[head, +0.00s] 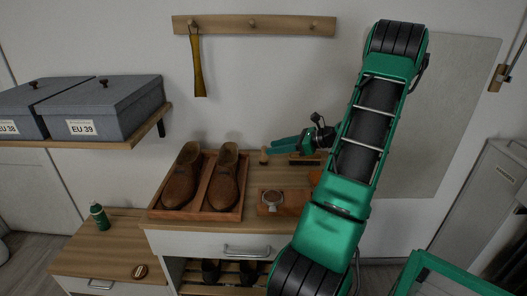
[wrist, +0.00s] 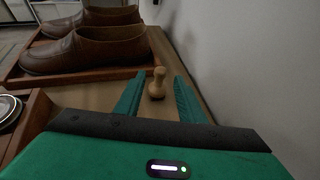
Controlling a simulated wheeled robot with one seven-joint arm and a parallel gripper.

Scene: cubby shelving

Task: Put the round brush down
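The round brush, a small light-wood piece with a knobbed handle (head: 264,156), stands upright on the wooden top of the cabinet near the wall. It also shows in the wrist view, where the brush (wrist: 157,84) is between and slightly beyond my fingertips. My gripper (head: 273,150) reaches in from the right, low over the cabinet top. In the wrist view my gripper (wrist: 158,88) is open, with a visible gap between each green finger and the brush. The brush's base looks to rest on the wood.
A wooden tray (head: 204,216) with brown shoes (head: 182,178) stands left of the brush. A dark-bristled brush (head: 304,160) lies to the right. The wall (wrist: 230,50) is close beside my right finger.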

